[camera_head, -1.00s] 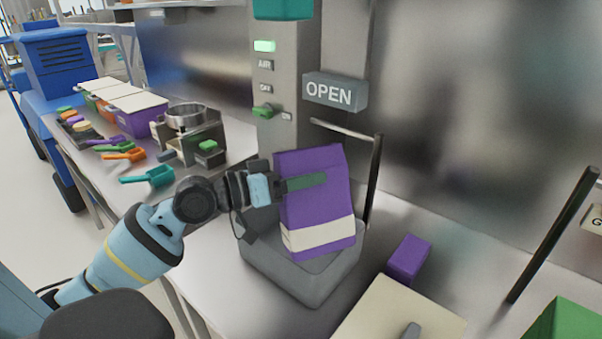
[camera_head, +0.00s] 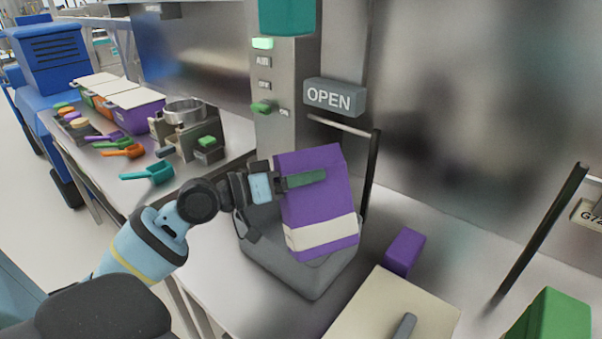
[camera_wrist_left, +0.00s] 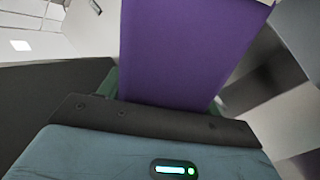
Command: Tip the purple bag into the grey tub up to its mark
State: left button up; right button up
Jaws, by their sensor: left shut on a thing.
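The purple bag (camera_head: 316,212) has a pale band near its lower end. It leans slightly in the head view, in front of and over the grey tub (camera_head: 285,272), hiding much of the tub's opening and contents. My left gripper (camera_head: 303,179) is shut on the bag's upper part, with a green finger pad across its face. In the left wrist view the purple bag (camera_wrist_left: 185,50) rises beyond the gripper's dark edge. The tub's mark and any flow from the bag cannot be seen. My right gripper is out of view.
A small purple block (camera_head: 404,250) and a cream board (camera_head: 375,312) lie right of the tub. A green box (camera_head: 550,318) stands at the lower right. A metal post with an OPEN sign (camera_head: 334,97) is behind. Scoops (camera_head: 147,173) and lidded bins (camera_head: 138,112) are at left.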

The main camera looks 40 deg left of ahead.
pick_arm(q)
jog(key=shift+s+d+f+n+p, duration=0.1)
jog(key=shift+n+p, duration=0.15)
jog(key=shift+n, duration=0.2)
jog(key=shift+s+d+f+n+p, duration=0.1)
jog(key=shift+n+p, duration=0.1)
jog(key=shift+n, duration=0.25)
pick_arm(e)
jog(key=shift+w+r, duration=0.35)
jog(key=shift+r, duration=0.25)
pick_arm(q)
jog(key=shift+s+d+f+n+p, duration=0.15)
jog(key=shift+f+n+p, duration=0.25)
jog(key=shift+f+n, duration=1.05)
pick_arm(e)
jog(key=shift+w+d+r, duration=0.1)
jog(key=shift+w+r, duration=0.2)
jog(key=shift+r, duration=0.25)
pick_arm(q)
jog(key=shift+d+f+n, duration=0.15)
jog(key=shift+f+n, duration=1.35)
jog(key=shift+n, duration=0.25)
jog(key=shift+f+n+b, duration=0.3)
jog(key=shift+f+n, duration=1.1)
jog(key=shift+f, duration=0.4)
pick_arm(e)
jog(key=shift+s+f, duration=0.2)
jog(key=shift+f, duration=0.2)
